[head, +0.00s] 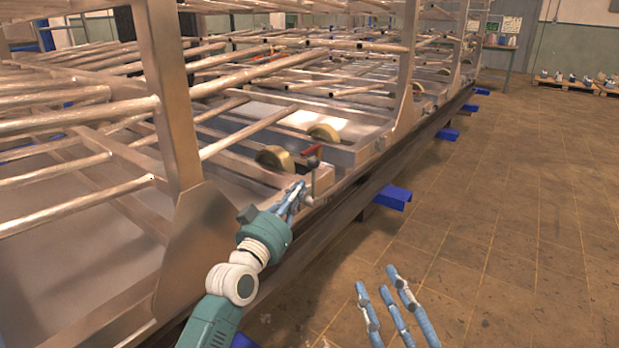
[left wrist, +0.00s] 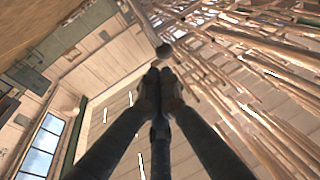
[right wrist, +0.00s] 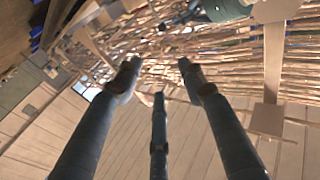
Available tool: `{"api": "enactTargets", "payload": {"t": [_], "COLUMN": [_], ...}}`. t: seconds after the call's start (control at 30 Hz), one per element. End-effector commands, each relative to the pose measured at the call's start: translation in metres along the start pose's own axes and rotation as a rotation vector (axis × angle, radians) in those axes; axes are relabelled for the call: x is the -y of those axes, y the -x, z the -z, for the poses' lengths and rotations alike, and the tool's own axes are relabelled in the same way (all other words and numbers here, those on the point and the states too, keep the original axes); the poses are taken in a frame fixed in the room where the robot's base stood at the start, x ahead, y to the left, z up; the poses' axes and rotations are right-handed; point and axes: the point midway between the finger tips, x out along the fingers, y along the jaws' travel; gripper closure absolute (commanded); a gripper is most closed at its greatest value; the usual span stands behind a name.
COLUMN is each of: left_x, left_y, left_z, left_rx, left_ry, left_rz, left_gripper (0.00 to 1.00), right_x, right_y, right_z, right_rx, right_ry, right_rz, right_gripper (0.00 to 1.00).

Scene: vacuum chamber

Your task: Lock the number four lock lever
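A lock lever with a red handle (head: 313,150) stands upright on the edge of the metal frame, beside a brass-coloured wheel. No number is readable on it. My left gripper (head: 298,190) is just below and left of the red handle, close to the lever's post; contact cannot be told. In the left wrist view its fingers (left wrist: 160,78) are drawn together with nothing visible between them. A dark round knob (left wrist: 165,50) shows just past the fingertips. My right gripper (head: 388,280) is open and empty over the floor; its fingers are spread in the right wrist view (right wrist: 160,90).
A rack of metal tubes (head: 270,75) and upright posts (head: 168,90) fills the left side. Brass-coloured wheels (head: 275,158) sit along the frame. Blue supports (head: 393,198) jut out below the rail. The tiled floor (head: 500,220) at right is clear. Pallets (head: 575,83) stand far back.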

Motion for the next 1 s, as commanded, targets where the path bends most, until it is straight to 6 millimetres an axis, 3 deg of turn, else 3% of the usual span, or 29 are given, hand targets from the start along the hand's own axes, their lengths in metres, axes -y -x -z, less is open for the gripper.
{"api": "enactTargets", "payload": {"t": [0.27, 0.53, 0.73, 1.0], "left_x": [0.000, 0.000, 0.000, 0.000], "left_y": [-0.037, -0.061, -0.070, -0.072], "left_z": [-0.001, -0.001, 0.000, 0.000], "left_rx": [-0.001, -0.001, -0.001, 0.000], "left_ry": [0.001, 0.000, 0.001, 0.000], "left_rz": [0.000, 0.000, 0.000, 0.000], "left_gripper": [1.00, 1.00, 1.00, 1.00], "right_x": [0.007, 0.012, 0.013, 0.014], "right_y": [0.006, 0.026, 0.038, 0.042], "right_z": [0.058, 0.108, 0.127, 0.132], "right_rx": [-0.272, -0.510, -0.606, -0.630], "right_ry": [-0.009, -0.019, -0.023, -0.025], "right_rz": [0.014, 0.025, 0.029, 0.030], "right_gripper": [0.60, 0.60, 0.60, 0.60]}}
